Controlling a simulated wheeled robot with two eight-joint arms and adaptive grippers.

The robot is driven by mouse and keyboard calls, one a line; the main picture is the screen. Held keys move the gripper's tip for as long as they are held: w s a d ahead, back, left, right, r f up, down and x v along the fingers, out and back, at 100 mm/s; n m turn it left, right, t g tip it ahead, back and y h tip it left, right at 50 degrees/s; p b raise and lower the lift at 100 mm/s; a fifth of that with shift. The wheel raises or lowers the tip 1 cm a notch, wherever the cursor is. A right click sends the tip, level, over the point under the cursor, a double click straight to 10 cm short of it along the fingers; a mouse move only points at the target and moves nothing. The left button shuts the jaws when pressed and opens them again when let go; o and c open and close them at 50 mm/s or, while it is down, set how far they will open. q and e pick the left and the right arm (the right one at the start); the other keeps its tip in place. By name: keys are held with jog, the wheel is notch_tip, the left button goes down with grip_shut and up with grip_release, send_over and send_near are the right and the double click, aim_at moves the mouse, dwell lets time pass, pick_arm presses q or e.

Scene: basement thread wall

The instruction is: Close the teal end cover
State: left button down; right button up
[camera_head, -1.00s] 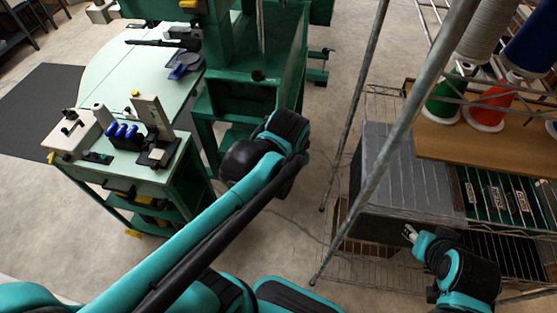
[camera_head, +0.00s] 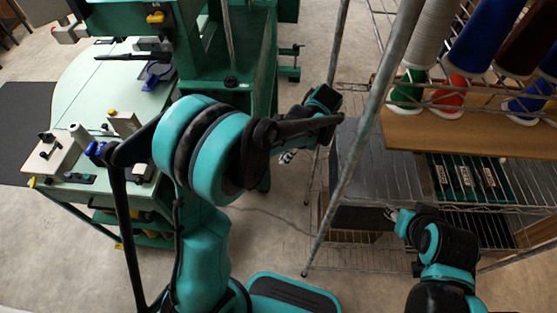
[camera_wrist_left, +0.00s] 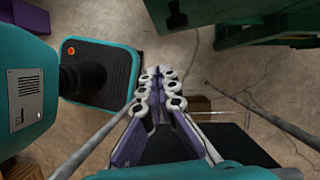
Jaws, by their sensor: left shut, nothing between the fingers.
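A dark green panel (camera_head: 260,50) stands upright at the right side of the green machine (camera_head: 205,45) at the top of the head view. It looks like the teal end cover, swung out, but its hinge is hard to make out. My left gripper (camera_head: 287,157) is below and right of the panel, apart from it, beside a metal rack post. In the left wrist view its fingers (camera_wrist_left: 160,88) are together with nothing between them. Dark green machine parts (camera_wrist_left: 235,18) show at the top of that view. My right gripper (camera_head: 391,213) is small, near the rack; its jaw state is unclear.
A wire rack (camera_head: 360,258) with slanted posts stands at the right, close to both grippers. It holds a dark grey box (camera_head: 375,165) and a wooden shelf (camera_head: 470,132) with thread cones. A pale green table (camera_head: 120,85) is at the left. Bare floor lies between.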

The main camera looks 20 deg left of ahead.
pick_arm(q)
jog(key=s+a+f+b, duration=0.2)
jog(key=a+f+b, duration=0.2)
jog(key=a+f, duration=0.2)
jog(key=shift+s+a+f, duration=0.2)
jog(key=shift+s+f, duration=0.2)
jog(key=shift+f, duration=0.35)
jog(key=shift+a, duration=0.1)
